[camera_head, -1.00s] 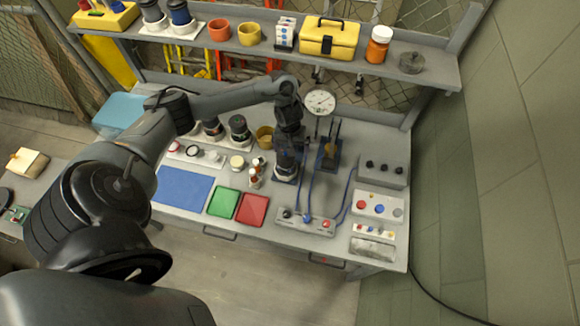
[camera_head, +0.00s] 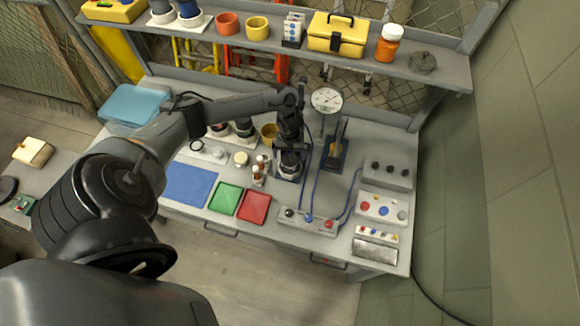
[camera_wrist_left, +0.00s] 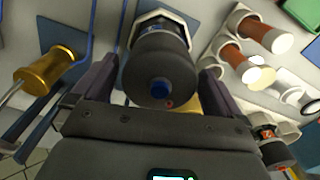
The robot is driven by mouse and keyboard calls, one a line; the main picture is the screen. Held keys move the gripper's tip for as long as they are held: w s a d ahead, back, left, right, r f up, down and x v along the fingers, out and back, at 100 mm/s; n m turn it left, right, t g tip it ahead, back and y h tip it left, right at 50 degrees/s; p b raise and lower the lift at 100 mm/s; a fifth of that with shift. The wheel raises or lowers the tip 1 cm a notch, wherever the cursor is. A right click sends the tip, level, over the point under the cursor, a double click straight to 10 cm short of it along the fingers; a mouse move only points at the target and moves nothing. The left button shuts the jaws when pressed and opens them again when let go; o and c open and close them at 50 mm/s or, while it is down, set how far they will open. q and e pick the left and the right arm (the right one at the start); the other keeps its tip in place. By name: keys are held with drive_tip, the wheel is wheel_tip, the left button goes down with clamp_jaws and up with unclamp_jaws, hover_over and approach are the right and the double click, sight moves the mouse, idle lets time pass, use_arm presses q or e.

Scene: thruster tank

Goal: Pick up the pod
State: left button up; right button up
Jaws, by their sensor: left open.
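A dark cylindrical pod (camera_wrist_left: 157,70) with a blue button on its end stands between my left gripper's two fingers in the left wrist view. It rests in a pale hexagonal collar. In the head view the pod (camera_head: 291,163) stands on the bench, partly covered by my left gripper (camera_head: 289,146). In the left wrist view my left gripper (camera_wrist_left: 158,85) is open, with one finger on each side of the pod. I cannot tell whether the fingers touch it. My right gripper is not in view.
A gold-topped tool (camera_wrist_left: 45,65) in a blue holder and blue cables stand close beside the pod. Small bottles (camera_head: 260,170) stand to its left. Blue (camera_head: 189,184), green (camera_head: 225,198) and red (camera_head: 254,207) mats lie in front. A shelf (camera_head: 290,52) overhangs the bench's back.

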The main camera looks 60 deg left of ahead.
use_arm(q)
drive_tip(key=shift+f, duration=0.9)
drive_tip(key=c, duration=1.6)
